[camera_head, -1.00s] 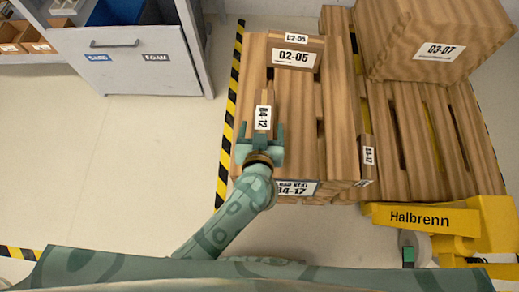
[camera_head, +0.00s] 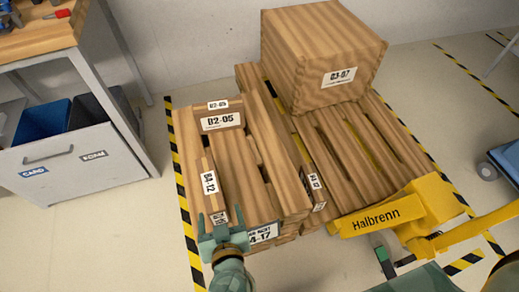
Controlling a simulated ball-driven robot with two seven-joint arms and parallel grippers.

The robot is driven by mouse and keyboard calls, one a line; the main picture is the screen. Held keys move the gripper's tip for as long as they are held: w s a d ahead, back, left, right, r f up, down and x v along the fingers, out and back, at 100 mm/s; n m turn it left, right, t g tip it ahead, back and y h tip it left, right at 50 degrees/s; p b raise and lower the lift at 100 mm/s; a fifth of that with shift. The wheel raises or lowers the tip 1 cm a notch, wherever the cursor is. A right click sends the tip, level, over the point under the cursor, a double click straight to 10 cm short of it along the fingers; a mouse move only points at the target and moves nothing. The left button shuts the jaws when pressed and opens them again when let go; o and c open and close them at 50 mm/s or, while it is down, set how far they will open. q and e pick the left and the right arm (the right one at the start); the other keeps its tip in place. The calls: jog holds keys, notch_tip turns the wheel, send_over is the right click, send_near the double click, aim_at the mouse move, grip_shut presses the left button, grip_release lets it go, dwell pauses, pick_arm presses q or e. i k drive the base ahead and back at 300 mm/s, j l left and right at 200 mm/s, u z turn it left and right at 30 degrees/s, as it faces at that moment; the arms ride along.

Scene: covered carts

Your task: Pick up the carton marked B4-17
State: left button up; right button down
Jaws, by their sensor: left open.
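A label ending in "4-17" (camera_head: 263,234) shows on the near edge of the left wooden stack; its left part is hidden behind my left gripper. I cannot tell how far the piece bearing it reaches back. My left gripper (camera_head: 222,222) is open and empty at the stack's near left corner, just left of that label. A narrow carton marked B4-12 (camera_head: 209,168) lies directly beyond the fingers. I cannot tell whether they touch it. My right gripper is not in view.
A carton marked B2-05 (camera_head: 221,121) lies farther back. A small labelled carton (camera_head: 314,172) stands at the stack's right; its label is too small to read surely. A big carton marked 03-07 (camera_head: 325,70) stands behind. A yellow pallet jack (camera_head: 400,213) is right, a grey cabinet (camera_head: 80,160) left.

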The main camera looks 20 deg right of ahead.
aim_at(310, 178)
jog(key=z, duration=1.1)
jog(key=l, duration=0.1)
